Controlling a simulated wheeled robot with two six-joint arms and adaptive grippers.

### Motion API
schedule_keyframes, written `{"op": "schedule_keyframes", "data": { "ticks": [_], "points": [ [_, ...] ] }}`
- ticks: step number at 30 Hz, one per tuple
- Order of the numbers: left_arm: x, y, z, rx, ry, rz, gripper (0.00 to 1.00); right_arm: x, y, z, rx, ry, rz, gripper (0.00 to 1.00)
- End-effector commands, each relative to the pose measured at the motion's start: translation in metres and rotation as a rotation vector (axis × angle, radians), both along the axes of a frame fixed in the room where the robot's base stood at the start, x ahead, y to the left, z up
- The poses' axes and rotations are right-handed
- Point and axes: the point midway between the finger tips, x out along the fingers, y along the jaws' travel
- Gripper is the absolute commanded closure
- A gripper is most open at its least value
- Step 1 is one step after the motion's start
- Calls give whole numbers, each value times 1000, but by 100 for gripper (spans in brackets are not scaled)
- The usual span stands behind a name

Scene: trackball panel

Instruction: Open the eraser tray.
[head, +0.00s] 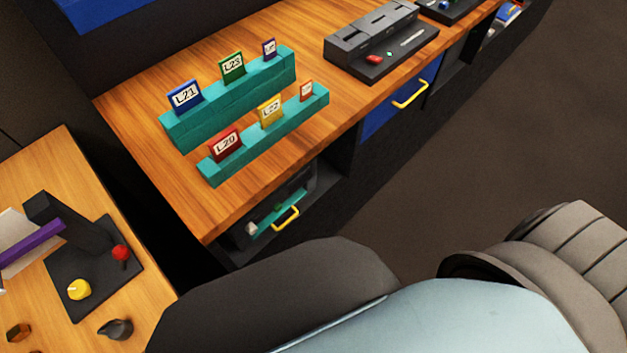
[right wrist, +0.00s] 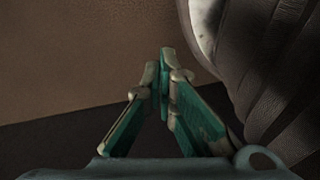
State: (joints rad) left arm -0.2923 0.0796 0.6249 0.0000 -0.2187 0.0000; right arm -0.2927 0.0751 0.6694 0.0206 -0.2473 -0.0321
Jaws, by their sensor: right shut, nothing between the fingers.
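No label in view marks an eraser tray, so I cannot tell which part it is. In the head view, a compartment under the wooden counter holds a teal-edged tray or drawer front with a yellow handle (head: 285,218). Farther right, a blue drawer front (head: 382,118) carries another yellow handle (head: 410,94) and looks closed. My right gripper (right wrist: 163,82) shows in the right wrist view with its green fingers together and nothing between them. It is over plain brown and dark surfaces, with no handle in that view. My left gripper is not in view.
The wooden counter (head: 150,110) bears teal racks (head: 232,100) with coloured numbered cards and a dark grey slotted device (head: 380,45). A lower desk at left holds a black panel (head: 95,285) with red and yellow knobs. The brown floor at right is clear.

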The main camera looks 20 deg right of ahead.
Motion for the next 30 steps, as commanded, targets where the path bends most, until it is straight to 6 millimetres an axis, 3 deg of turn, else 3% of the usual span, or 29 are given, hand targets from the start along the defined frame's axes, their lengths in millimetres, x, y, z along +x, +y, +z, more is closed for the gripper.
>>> {"op": "schedule_keyframes", "data": {
  "ticks": [2, 5, 6, 9, 10, 12, 15, 30],
  "points": [
    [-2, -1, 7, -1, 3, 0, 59, 64, 17, 21, 29, -90, 45, 100],
    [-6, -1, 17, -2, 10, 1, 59, 167, 52, 77, 89, -247, 127, 100],
    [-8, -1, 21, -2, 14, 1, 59, 205, 67, 107, 116, -315, 167, 100],
    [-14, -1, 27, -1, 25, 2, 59, 274, 97, 181, 168, -467, 268, 100],
    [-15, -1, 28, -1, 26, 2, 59, 287, 103, 200, 180, -504, 294, 100],
    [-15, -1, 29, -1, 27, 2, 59, 307, 113, 231, 193, -565, 341, 100],
    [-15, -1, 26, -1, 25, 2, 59, 319, 120, 240, 200, -593, 366, 100],
    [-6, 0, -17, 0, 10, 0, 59, 371, 142, 174, 199, -591, 368, 100]
  ]
}}
